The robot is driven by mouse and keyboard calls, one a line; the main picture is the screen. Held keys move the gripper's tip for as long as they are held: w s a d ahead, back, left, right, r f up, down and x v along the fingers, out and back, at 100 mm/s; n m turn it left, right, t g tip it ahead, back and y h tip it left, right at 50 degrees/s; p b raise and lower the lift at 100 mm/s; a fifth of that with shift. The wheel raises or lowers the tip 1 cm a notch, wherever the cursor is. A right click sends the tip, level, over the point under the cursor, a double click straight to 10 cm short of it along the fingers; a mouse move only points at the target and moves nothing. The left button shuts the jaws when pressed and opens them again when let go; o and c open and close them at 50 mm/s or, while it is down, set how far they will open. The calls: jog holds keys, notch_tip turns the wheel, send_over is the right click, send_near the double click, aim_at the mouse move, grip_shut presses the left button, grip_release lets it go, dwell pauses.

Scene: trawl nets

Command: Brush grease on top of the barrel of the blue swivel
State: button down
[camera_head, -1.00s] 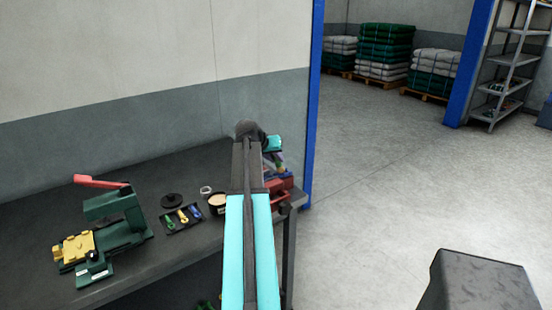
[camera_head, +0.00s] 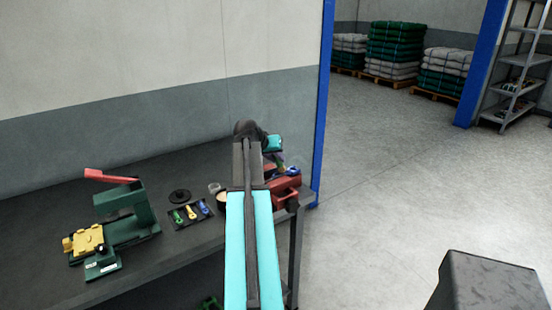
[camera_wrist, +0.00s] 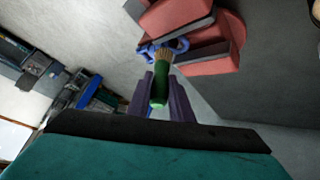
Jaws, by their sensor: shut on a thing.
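My gripper (camera_wrist: 161,82) is shut on a brush with a green handle (camera_wrist: 160,95) and tan bristles (camera_wrist: 161,56). In the wrist view the bristles are at the blue swivel (camera_wrist: 182,45), overlapping it; I cannot tell whether they touch it. The swivel is held at the red vise (camera_wrist: 212,58), and the brush hides part of it. In the head view my gripper (camera_head: 280,158) is over the red vise (camera_head: 284,188) at the bench's right end. The blue swivel (camera_head: 292,170) shows small there. Grease on the barrel cannot be made out.
The dark bench (camera_head: 180,252) carries a black tray (camera_head: 177,226) with green, yellow and blue pieces, a pot (camera_head: 222,197) partly hidden by my arm, a black disc (camera_head: 179,196) and a green machine with a red lever (camera_head: 112,177). Open floor lies right of the bench.

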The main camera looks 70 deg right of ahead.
jog(key=shift+s+d, duration=0.1)
jog(key=shift+s+d+f, duration=0.1)
jog(key=shift+s+d, duration=0.45)
jog(key=shift+d, duration=0.2)
jog(key=shift+s+d, duration=0.55)
jog(key=shift+d, duration=0.2)
notch_tip(320, 180, up, 6)
jog(key=p, duration=0.3)
dwell(0.4)
notch_tip(320, 180, up, 3)
jog(key=shift+p, duration=0.75)
jog(key=shift+s, duration=0.1)
dwell(0.3)
